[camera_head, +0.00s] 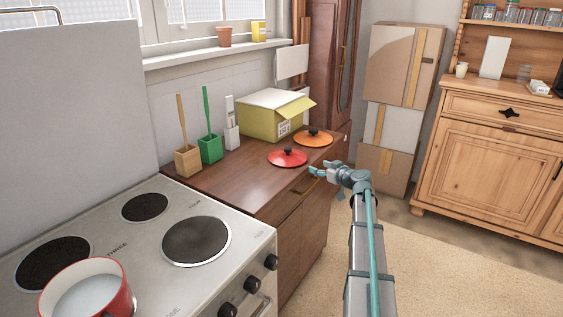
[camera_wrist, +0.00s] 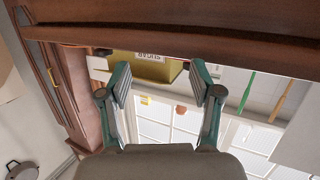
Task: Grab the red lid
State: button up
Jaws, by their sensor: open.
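The red lid (camera_head: 281,160) with a dark knob lies flat near the front edge of the brown wooden counter (camera_head: 226,187) in the head view. My gripper (camera_head: 317,172) is just to the right of the lid and in front of the counter edge, apart from the lid. In the wrist view my gripper (camera_wrist: 160,82) shows two spread fingers with nothing between them. That view is upside down, and the counter's edge fills its top. The red lid is mostly hidden there; only thin coloured slivers show along the edge.
An orange lid (camera_head: 319,140) lies behind and right of the red one. A yellow-green box (camera_head: 261,121) stands behind them, with a green holder (camera_head: 210,151) and a wooden holder (camera_head: 187,163) to the left. A stove (camera_head: 180,278) with a red pot (camera_head: 124,300) is front left.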

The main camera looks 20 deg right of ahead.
jog(key=t+y, duration=0.2)
send_near(290, 150)
jog(key=shift+n, duration=0.3)
jog(key=p+x, duration=0.2)
jog(key=x, duration=0.8)
jog(key=shift+w+f, duration=0.15)
jog(key=shift+w, duration=0.1)
grip_shut()
